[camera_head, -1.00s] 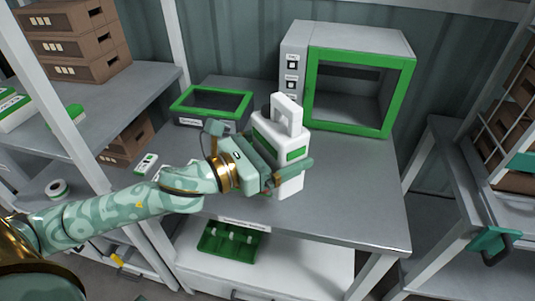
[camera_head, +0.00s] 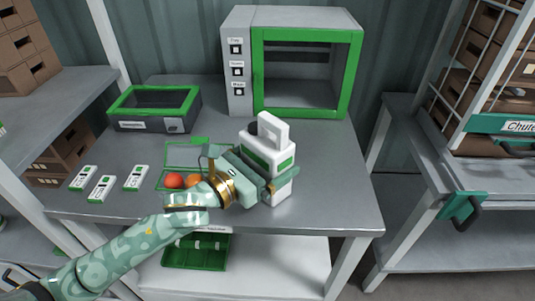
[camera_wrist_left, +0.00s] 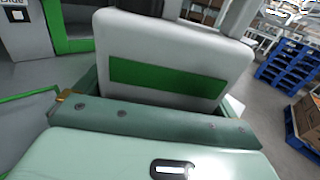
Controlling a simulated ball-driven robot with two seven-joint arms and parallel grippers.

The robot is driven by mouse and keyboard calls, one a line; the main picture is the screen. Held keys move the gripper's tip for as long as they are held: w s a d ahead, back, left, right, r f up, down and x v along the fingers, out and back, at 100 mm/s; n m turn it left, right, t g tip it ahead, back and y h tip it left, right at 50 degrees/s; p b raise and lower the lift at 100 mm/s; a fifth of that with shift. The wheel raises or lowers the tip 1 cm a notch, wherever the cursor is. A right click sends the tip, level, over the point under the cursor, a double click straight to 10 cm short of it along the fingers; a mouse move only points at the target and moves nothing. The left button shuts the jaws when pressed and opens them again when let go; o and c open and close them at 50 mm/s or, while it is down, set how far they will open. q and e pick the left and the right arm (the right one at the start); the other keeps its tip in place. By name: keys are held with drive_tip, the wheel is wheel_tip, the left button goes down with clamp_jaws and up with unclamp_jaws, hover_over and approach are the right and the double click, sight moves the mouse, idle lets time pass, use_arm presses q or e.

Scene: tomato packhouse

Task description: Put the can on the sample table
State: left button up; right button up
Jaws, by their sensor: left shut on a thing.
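The white can (camera_head: 281,172) with a green label and a top handle is held upright in my left gripper (camera_head: 268,183), which is shut on it. In the left wrist view the can's white side and green band (camera_wrist_left: 168,77) fill the space past the gripper's fingers (camera_wrist_left: 155,122). In the head view the can is in front of the grey sample table's top (camera_head: 335,190), near its front right part. I cannot tell whether its base touches the table. My right gripper is not in view.
A green-framed cabinet (camera_head: 355,75) stands at the back of the table. A green-lidded box (camera_head: 155,122) is at the back left. An open green case with tomatoes (camera_head: 174,180) and several small white devices (camera_head: 102,188) lie left. The right part is clear.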

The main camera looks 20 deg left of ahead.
use_arm(q)
drive_tip(key=shift+r, duration=0.1)
drive_tip(key=o, duration=1.5)
drive_tip(key=shift+c, duration=0.2)
drive_tip(key=shift+s, duration=0.1)
drive_tip(key=p+v, duration=0.2)
drive_tip(key=v, duration=0.9)
drive_tip(key=shift+s+a+r, duration=0.1)
drive_tip(key=shift+s+a, duration=0.1)
drive_tip(key=shift+s, duration=0.25)
